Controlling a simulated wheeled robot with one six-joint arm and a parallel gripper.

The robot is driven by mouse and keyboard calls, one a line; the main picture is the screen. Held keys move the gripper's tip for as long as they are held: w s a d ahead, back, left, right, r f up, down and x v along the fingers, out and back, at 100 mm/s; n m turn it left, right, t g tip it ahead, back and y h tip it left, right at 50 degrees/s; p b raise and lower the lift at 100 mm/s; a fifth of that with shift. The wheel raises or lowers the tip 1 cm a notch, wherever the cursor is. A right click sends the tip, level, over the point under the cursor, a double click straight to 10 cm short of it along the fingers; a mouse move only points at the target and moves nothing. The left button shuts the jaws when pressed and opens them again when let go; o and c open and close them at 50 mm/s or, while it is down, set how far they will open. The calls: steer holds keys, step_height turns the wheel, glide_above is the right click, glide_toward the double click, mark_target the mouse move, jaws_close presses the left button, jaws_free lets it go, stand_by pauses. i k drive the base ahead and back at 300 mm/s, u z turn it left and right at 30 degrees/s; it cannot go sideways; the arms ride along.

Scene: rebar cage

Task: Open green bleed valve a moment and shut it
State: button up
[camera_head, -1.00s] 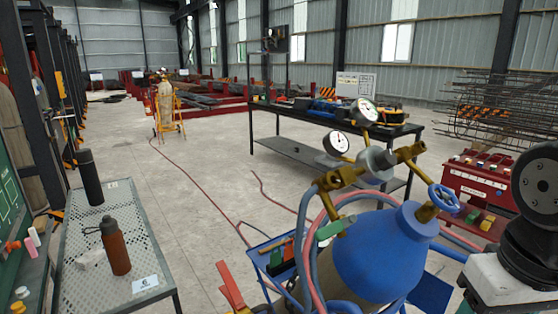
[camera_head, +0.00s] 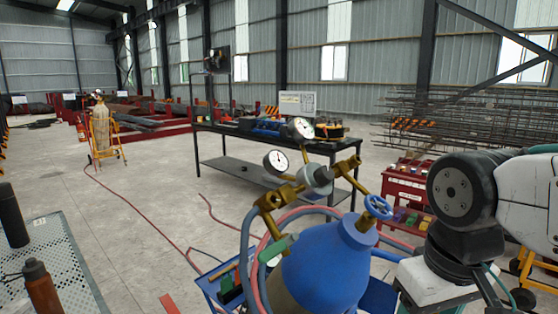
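The green bleed valve handle (camera_head: 278,248) sits by the brass fitting (camera_head: 272,202) on the left of the regulator, just above the shoulder of the blue gas cylinder (camera_head: 325,268). Two white-faced gauges, one at the left (camera_head: 276,161) and one higher up (camera_head: 301,129), stand on the regulator. A blue handwheel (camera_head: 378,207) is on the cylinder's valve at the right. Part of my arm shows at the right edge, apart from the regulator. My gripper is not in view.
Pink and blue hoses (camera_head: 248,255) loop beside the cylinder. A perforated bench (camera_head: 60,262) with bottles stands at the left. A black worktable (camera_head: 235,172) and a red cabinet (camera_head: 402,186) stand behind. Open floor lies at the left middle, crossed by a red hose.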

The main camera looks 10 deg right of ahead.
mark_target(264, 256)
steer(key=z, duration=0.25)
steer(key=k, duration=1.45)
steer(key=u, duration=0.8)
steer(key=i, duration=1)
